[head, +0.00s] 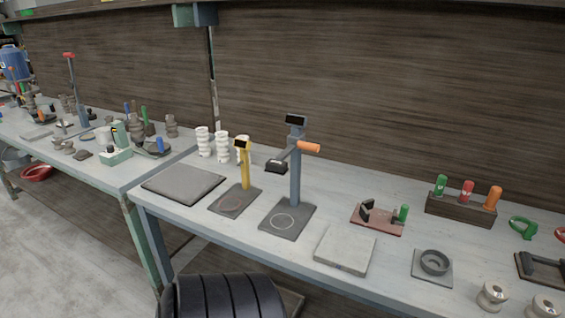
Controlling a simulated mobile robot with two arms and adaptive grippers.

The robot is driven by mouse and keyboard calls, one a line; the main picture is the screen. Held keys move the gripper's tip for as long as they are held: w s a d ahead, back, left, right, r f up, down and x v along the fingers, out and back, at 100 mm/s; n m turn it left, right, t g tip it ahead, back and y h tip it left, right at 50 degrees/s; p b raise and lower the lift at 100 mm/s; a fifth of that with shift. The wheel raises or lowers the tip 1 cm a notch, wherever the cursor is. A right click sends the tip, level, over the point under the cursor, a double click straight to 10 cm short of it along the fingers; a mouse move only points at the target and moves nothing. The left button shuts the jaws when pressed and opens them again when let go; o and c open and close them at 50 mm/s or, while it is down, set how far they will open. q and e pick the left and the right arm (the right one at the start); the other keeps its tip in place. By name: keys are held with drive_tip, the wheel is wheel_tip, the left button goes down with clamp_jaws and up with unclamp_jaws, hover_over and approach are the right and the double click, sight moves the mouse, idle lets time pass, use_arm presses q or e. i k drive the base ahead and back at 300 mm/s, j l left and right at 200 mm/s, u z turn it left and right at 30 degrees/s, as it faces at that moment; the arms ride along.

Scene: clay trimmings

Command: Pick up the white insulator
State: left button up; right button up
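Several insulators stand on the near workbench. Three white ribbed insulators are upright in a row at the back left: the leftmost (203,141), the middle one (222,147) and the right one (242,152). The right one is partly hidden by the head of a yellow stand (246,172). Two cream, spool-shaped pieces with a hole, one (491,296) and the other (544,306), sit at the front right corner. Neither of my grippers is in view, and nothing is touching the white insulators.
A dark square plate (184,183) lies in front of the insulators. A tall grey stand (295,175) with an orange handle, a pale slab (346,250) and a wooden block with coloured handles (460,209) stand rightward. A second cluttered bench (120,177) adjoins at left.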

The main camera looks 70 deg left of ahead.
sight(224, 153)
drive_tip(key=j+u, duration=0.15)
drive_tip(key=u, duration=0.3)
drive_tip(key=k+j+u, duration=0.1)
drive_tip(key=u, duration=0.35)
drive_tip(key=j+u, duration=0.2)
drive_tip(key=u, duration=0.25)
drive_tip(key=j+u, duration=0.15)
drive_tip(key=j, duration=0.4)
drive_tip(key=i+j+u, duration=0.15)
drive_tip(key=j, duration=0.35)
drive_tip(key=j+u, duration=0.15)
drive_tip(key=j, duration=0.4)
drive_tip(key=i+j+u, duration=0.15)
drive_tip(key=j, duration=0.35)
